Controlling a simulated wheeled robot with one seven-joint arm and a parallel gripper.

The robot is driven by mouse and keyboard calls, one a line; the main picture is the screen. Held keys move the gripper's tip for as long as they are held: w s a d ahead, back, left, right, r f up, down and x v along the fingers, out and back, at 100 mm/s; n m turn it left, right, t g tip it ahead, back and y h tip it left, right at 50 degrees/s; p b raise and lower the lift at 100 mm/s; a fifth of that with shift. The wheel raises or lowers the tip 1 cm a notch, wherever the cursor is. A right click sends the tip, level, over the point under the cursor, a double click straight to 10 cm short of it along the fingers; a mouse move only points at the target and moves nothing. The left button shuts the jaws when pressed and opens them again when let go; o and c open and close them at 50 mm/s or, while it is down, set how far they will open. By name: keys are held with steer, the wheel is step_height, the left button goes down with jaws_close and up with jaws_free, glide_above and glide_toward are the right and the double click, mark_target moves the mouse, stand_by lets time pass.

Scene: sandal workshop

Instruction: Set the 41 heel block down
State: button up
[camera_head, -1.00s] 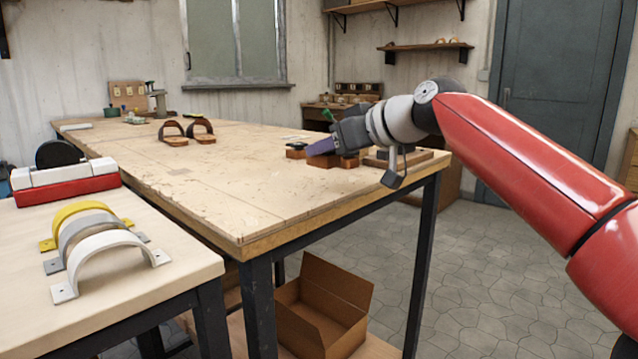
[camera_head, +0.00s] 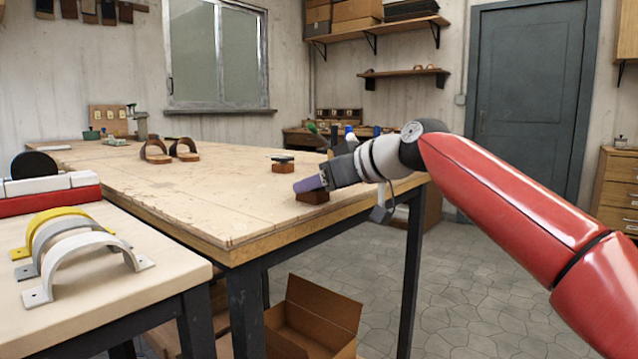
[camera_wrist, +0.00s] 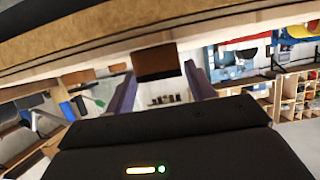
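A dark brown block (camera_head: 313,197), probably the 41 heel block though no number is legible, rests on the workbench (camera_head: 215,205) near its right side. My gripper (camera_head: 309,184) tilts down over it, with purple fingers just above and beside it. In the wrist view, which is upside down, the brown block (camera_wrist: 155,62) shows between and just beyond the fingertips (camera_wrist: 160,70). The fingers stand apart, with a narrow gap visible at least on the right of the block. The block's far side is hidden.
Another small brown block (camera_head: 283,167) with a dark thing on top stands behind. Sandals (camera_head: 170,150) sit farther back on the bench. Curved forms (camera_head: 75,240) stand on the left table. An open cardboard box (camera_head: 315,320) is below. The bench's middle is clear.

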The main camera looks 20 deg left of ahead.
steer(key=shift+o, duration=0.9)
steer(key=shift+r, duration=0.25)
steer(key=b+v, duration=0.2)
steer(key=v, duration=1)
steer(key=shift+f, duration=0.15)
steer(key=shift+s, duration=0.1)
